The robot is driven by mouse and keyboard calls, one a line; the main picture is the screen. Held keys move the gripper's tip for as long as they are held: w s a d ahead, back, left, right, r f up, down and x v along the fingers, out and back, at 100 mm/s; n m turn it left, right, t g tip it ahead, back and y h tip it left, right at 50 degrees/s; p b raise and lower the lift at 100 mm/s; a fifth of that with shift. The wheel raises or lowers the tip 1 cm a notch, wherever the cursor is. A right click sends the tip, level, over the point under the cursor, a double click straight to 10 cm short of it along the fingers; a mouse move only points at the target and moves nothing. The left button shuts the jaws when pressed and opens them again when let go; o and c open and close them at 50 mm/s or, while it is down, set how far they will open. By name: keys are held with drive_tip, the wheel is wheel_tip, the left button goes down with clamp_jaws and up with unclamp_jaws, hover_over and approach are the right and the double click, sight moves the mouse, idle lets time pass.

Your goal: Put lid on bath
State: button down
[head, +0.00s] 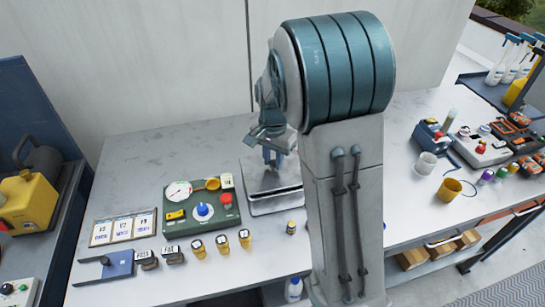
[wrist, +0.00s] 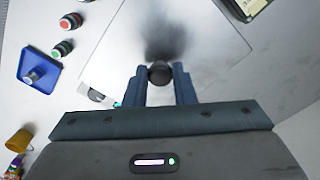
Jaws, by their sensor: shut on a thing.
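The lid (wrist: 205,45) is a flat, shiny metal plate with a round black knob (wrist: 160,73). It fills the upper middle of the wrist view, and in the head view the metal plate (head: 258,180) shows below my gripper. My gripper (head: 272,158) is shut on the knob, with one blue finger on each side of it in the wrist view (wrist: 160,80). The bath seems to be the metal box (head: 276,205) under the plate, mid-table. My arm hides its right side. I cannot tell whether the lid rests on it or is just above.
A green panel (head: 200,208) with a gauge and knobs stands left of the box. A yellow mug (head: 448,190) and a white mug (head: 425,163) stand at right. A blue tray (wrist: 38,72) and coloured buttons (wrist: 70,22) lie beside the lid.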

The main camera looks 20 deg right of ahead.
sight(273, 162)
drive_tip(key=shift+f+b, duration=0.5)
drive_tip(key=shift+f, duration=0.1)
drive_tip(key=c, duration=1.2)
unclamp_jaws()
drive_tip(key=shift+r, duration=0.15)
wheel_tip(273, 162, up, 13)
drive_tip(key=s+f+n+t, duration=0.3)
drive_tip(key=s+n, duration=0.6)
drive_tip(key=s, duration=1.2)
drive_tip(key=shift+s, duration=0.15)
